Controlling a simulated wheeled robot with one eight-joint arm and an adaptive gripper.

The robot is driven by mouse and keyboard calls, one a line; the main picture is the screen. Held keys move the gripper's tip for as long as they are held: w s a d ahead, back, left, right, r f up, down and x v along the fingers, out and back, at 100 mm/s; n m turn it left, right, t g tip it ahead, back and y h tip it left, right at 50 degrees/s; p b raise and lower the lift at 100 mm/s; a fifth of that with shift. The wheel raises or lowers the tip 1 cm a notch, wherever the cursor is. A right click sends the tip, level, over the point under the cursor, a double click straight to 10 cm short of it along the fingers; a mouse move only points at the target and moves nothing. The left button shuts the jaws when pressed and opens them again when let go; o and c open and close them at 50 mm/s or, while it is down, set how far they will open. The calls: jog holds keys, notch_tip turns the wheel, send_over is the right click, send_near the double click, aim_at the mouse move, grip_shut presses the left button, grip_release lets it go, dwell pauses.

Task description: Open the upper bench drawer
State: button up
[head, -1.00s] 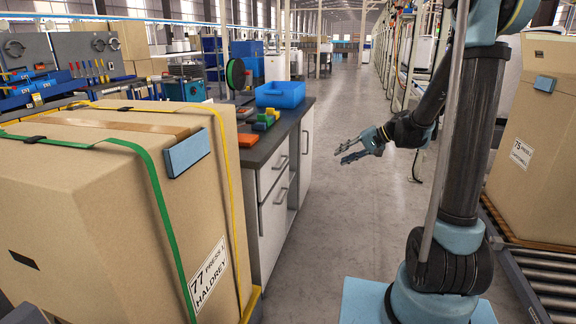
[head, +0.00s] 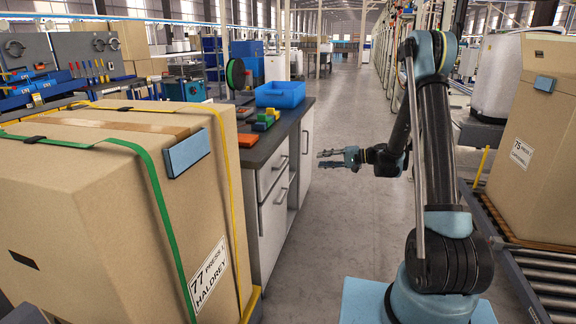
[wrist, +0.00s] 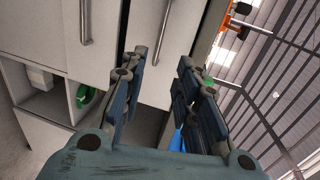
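The bench (head: 291,121) has a dark top and white fronts. Its upper drawer (head: 266,178) looks shut, with a bar handle (head: 280,163) on its front. A lower front with its own handle (head: 281,195) lies beneath. My gripper (head: 322,159) is in the aisle to the right of the bench, pointing left towards it, apart from the handles. In the wrist view my gripper (wrist: 162,57) is open and empty. The view is turned sideways; one bar handle (wrist: 164,38) shows beyond the fingertips and another (wrist: 85,22) lies further left.
A large strapped carton (head: 110,215) stands at the near left and hides part of the bench. A blue bin (head: 280,94) and coloured blocks (head: 262,122) are on the bench top. Another carton (head: 530,140) sits on rollers at the right. The aisle floor (head: 340,215) is clear.

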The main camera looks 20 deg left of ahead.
jog(key=x, duration=1.7)
jog(key=shift+a, duration=0.15)
grip_shut()
